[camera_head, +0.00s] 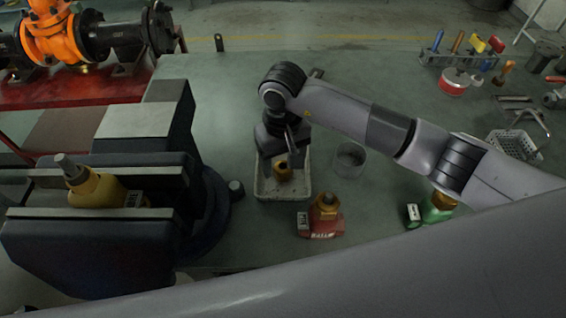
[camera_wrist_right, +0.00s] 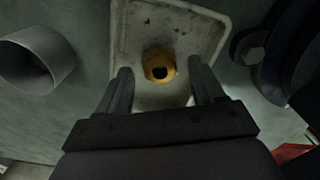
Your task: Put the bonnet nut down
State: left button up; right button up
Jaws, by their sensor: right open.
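The bonnet nut (camera_head: 283,169) is a brass ring with a dark hole, lying in a pale, stained tray (camera_head: 262,190). In the right wrist view the nut (camera_wrist_right: 159,66) rests on the floor of the tray (camera_wrist_right: 127,30). My right gripper (camera_head: 287,150) is above the tray, pointing down. In the right wrist view its two fingers (camera_wrist_right: 160,84) stand apart on either side of the nut, with gaps between them and it. In the head view the wrist partly hides the tray's far end. My left gripper is not in view.
A vise (camera_head: 160,175) holding a yellow valve body (camera_head: 100,190) stands left of the tray. A clear round container (camera_head: 349,160) is right of it. A red-based brass part (camera_head: 324,215) and a green one (camera_head: 438,208) stand nearby. Tools sit at the far right.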

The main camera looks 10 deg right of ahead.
notch_tip(320, 180, up, 10)
jog(key=b, duration=0.1)
jog(key=shift+r, duration=0.2)
dwell(0.5)
